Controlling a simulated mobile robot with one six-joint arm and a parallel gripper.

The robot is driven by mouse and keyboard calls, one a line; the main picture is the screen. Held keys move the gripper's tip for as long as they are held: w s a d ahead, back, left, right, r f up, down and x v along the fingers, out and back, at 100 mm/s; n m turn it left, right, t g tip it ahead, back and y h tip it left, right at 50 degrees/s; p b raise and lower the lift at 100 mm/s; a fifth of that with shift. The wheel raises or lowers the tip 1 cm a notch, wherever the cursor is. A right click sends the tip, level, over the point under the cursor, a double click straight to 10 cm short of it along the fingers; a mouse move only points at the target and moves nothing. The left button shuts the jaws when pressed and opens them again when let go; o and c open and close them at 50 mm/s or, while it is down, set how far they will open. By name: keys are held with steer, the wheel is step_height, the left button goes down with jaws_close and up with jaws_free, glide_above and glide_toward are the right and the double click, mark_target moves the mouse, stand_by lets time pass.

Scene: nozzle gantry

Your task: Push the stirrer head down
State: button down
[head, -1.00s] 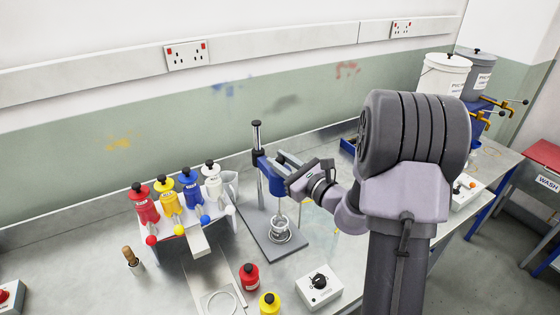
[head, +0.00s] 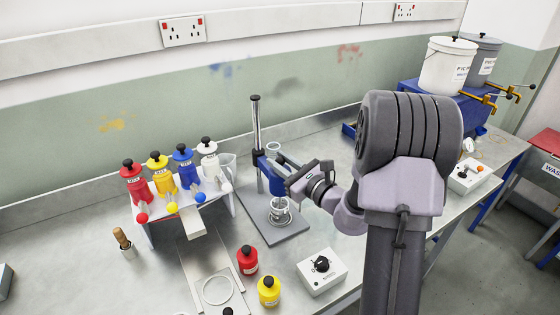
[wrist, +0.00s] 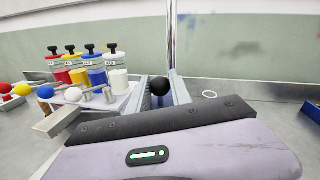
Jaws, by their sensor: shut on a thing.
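The blue stirrer head (head: 265,172) is on the upright metal post (head: 256,125), with a long bare stretch of post above it. The post rises from a flat grey base plate (head: 288,228). Under the head, a small clear vessel (head: 280,212) stands on the plate; the stirrer's tip is hard to make out there. My gripper (head: 288,180) is at the head's right side, shut on it. In the wrist view, a black ball knob (wrist: 160,86) shows between my grey fingers; the exact contact is partly hidden.
Red, yellow, blue and white bottles stand in a rack (head: 224,208) on the left. A loose red bottle (head: 247,260), a yellow bottle (head: 268,290) and a white dial box (head: 322,270) stand in front of the plate. White and grey tubs are at the back right.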

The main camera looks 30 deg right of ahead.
steer(key=c, duration=1.2)
jaws_free()
steer(key=shift+f, duration=0.25)
steer(key=p+v, duration=0.1)
steer(key=v, duration=1.6)
steer(key=shift+s+r, duration=0.15)
steer(key=shift+s, duration=0.1)
